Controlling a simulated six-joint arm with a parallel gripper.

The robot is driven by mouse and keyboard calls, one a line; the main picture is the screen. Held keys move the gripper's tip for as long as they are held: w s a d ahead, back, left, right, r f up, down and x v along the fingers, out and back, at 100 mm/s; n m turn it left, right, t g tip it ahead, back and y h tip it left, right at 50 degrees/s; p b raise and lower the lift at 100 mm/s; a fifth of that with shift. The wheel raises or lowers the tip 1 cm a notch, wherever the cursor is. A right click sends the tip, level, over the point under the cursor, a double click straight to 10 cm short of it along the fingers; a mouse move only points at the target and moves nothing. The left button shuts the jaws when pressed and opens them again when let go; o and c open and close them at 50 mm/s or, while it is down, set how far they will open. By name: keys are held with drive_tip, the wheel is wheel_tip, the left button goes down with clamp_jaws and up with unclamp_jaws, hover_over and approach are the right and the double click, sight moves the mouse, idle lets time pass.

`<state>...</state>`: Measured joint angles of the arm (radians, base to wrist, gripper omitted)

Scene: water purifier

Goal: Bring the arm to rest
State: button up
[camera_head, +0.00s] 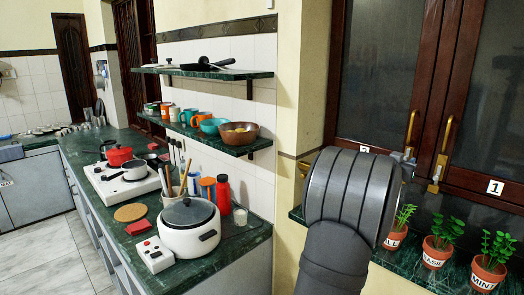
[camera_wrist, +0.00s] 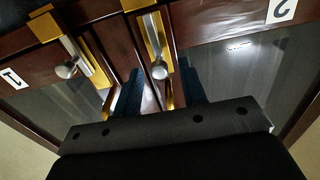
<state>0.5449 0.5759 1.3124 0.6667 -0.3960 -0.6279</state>
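My gripper (camera_wrist: 161,88) shows in the wrist view with its two dark fingers apart, pointing at the seam between two wood-framed glass panels. Nothing is clamped between the fingers. A brass handle with a silver knob (camera_wrist: 159,68) appears just beyond the gap; I cannot tell how far off it is. A second such handle (camera_wrist: 72,66) is to the left of the fingers.
Potted herbs, basil (camera_head: 437,245) and mint (camera_head: 487,268) among them, stand on a green ledge right of my arm. A rice cooker (camera_head: 189,228) and a stove (camera_head: 124,183) are on the left counter. Wall shelves (camera_head: 213,133) hold cups and a bowl. The floor at left is clear.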

drive_tip(key=v, duration=1.5)
drive_tip(key=x, duration=1.7)
drive_tip(key=shift+w+d, duration=0.1)
drive_tip(key=shift+w, duration=0.05)
drive_tip(key=f+v, duration=0.3)
drive_tip(key=v, duration=1.4)
wheel_tip(320, 180, down, 5)
drive_tip(key=s+d+m+g+h, duration=0.2)
drive_tip(key=m+g+h, duration=0.1)
drive_tip(key=g+h, duration=0.1)
drive_tip(key=shift+m+h, duration=0.4)
drive_tip(key=shift+h, duration=0.3)
drive_tip(key=shift+s+d+f, duration=0.1)
drive_tip(key=shift+s, duration=0.05)
